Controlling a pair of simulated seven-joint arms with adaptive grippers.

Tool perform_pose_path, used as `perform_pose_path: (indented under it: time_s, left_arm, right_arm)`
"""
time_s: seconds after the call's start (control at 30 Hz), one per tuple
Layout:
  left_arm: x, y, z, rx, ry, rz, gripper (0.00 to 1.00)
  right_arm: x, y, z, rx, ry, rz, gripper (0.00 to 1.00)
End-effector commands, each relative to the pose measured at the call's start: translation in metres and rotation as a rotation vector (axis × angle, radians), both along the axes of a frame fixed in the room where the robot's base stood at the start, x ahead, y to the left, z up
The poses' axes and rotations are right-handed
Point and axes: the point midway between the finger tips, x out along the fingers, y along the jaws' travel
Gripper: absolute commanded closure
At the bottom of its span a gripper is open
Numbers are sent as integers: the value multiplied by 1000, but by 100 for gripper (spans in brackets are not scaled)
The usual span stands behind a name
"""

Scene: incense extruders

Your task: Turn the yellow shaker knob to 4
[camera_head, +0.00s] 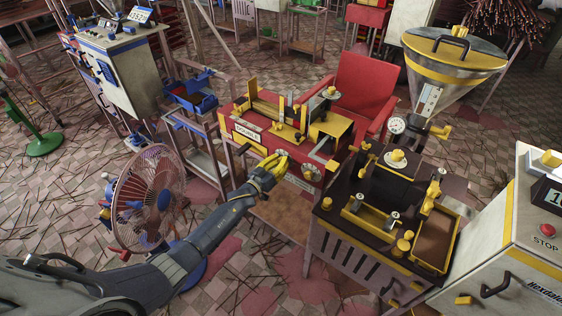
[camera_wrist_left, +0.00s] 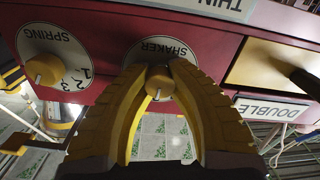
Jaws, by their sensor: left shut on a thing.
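The yellow shaker knob (camera_wrist_left: 159,82) sits on a round white dial marked SHAKER (camera_wrist_left: 160,48) on a dark red panel, upside down in the left wrist view. My left gripper (camera_wrist_left: 158,80) has its two yellow fingers closed around the knob, one on each side. A small light mark shows on the knob's lower side in that view. The dial's numbers are hidden by the fingers. In the head view, my left gripper (camera_head: 282,160) is at the front of the red machine (camera_head: 236,128), hiding the knob. My right gripper is not in view.
A second yellow knob (camera_wrist_left: 44,69) on a dial marked SPRING is beside it. A DOUBLE label (camera_wrist_left: 272,110) is on the other side. A fan (camera_head: 150,197) stands left of my left arm. A dark table (camera_head: 365,255) with yellow parts stands right of the gripper.

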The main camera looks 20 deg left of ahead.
Motion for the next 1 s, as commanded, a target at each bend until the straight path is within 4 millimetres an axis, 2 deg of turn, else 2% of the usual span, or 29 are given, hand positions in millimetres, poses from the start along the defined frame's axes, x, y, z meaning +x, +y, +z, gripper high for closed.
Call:
perform_pose_path:
  time_s: [0.03,1.0]
  left_arm:
    - [2,1,5,21,-17,1,100]
    - [2,-3,8,835,-321,3,100]
  right_arm:
    - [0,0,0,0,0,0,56]
    - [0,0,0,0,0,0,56]
